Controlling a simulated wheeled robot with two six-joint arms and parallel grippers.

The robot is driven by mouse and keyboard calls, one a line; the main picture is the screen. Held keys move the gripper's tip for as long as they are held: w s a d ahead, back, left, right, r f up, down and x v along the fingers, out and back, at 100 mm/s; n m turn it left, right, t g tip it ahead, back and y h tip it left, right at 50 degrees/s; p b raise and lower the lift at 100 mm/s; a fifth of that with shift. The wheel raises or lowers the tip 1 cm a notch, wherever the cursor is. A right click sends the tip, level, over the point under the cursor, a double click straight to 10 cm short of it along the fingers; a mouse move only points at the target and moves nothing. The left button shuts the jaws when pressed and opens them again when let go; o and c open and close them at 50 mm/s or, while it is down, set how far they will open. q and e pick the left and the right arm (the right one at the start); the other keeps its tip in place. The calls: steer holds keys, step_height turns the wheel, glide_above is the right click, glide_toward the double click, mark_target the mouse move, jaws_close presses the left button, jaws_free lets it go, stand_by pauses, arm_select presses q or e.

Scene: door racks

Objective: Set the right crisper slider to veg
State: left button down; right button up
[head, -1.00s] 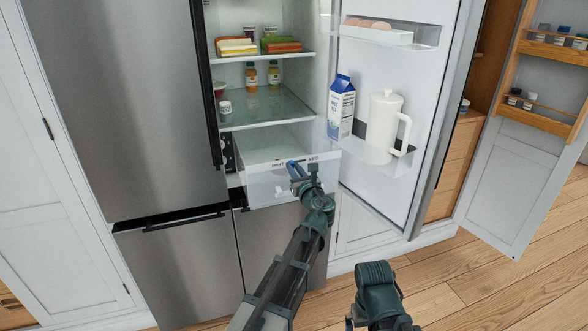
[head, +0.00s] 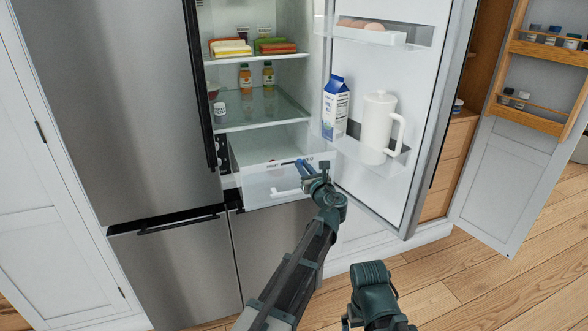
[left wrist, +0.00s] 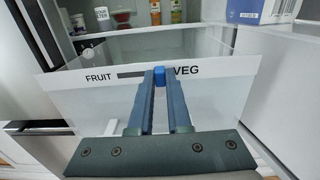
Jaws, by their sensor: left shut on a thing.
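The right crisper drawer (head: 262,190) is a clear bin pulled out low in the open fridge. In the left wrist view its white front rim (left wrist: 105,91) reads FRUIT at left and VEG at right, with a dark slot (left wrist: 131,74) between. The blue slider (left wrist: 160,76) sits at the slot's right end, beside VEG. My left gripper (left wrist: 160,84) is shut on the slider, one finger on each side; it also shows in the head view (head: 302,168). Part of my right arm shows at the bottom of the head view; its gripper is out of frame.
The fridge door (head: 392,205) stands open at right, with a milk carton (head: 335,108) and a white pitcher (head: 378,125) on its shelf. Shelves with bottles and food boxes are above the drawer. A cabinet door (head: 525,170) stands open farther right. The wood floor in front is clear.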

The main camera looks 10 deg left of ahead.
arm_select(q)
steer(key=shift+d, duration=0.15)
steer(key=c, duration=0.8)
jaws_free()
steer(key=shift+c, duration=0.2)
